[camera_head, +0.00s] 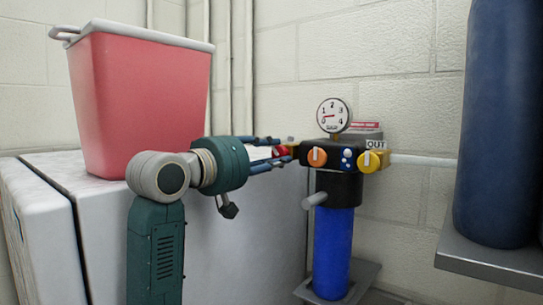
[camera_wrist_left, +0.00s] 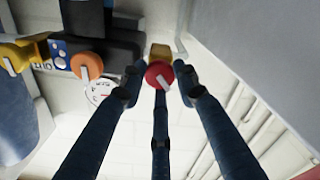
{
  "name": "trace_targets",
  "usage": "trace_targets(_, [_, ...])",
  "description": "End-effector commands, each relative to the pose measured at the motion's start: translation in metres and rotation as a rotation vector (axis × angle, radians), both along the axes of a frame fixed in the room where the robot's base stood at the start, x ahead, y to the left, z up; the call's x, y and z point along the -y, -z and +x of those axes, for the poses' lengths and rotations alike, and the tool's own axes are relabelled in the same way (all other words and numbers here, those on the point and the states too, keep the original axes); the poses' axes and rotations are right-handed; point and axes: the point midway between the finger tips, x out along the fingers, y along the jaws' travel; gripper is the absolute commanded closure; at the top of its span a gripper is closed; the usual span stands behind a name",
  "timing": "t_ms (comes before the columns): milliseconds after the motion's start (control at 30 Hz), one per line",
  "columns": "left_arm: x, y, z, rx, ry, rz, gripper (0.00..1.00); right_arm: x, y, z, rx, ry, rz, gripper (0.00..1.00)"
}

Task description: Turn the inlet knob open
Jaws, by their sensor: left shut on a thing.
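The inlet knob (camera_head: 281,151) is red and sits at the left end of a black manifold (camera_head: 335,155). In the left wrist view the red knob (camera_wrist_left: 158,74) has a white diagonal mark and lies between the fingertips. My left gripper (camera_head: 277,152) reaches it from the left, its dark blue fingers shut around the knob. The fingers partly hide the knob in the head view. My right gripper is not in view.
A round gauge (camera_head: 333,115) stands above the manifold, its needle near the low end. A blue filter cylinder (camera_head: 332,250) hangs below it. A red bin (camera_head: 140,100) stands on a white cabinet (camera_head: 45,190) at left. A dark blue tank (camera_head: 500,120) stands at right.

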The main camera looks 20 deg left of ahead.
Motion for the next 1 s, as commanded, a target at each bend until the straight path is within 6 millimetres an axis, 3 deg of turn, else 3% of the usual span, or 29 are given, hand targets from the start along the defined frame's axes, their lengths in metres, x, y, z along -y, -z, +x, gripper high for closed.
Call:
trace_targets(600, [0.0007,-0.0028,-0.0004,-0.192,0.003,-0.545,0.96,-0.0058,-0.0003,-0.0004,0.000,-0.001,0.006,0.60])
trace_targets(1000, [0.0003,-0.0035,-0.0005,-0.276,0.004,-0.783,0.96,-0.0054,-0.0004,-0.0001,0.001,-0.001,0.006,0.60])
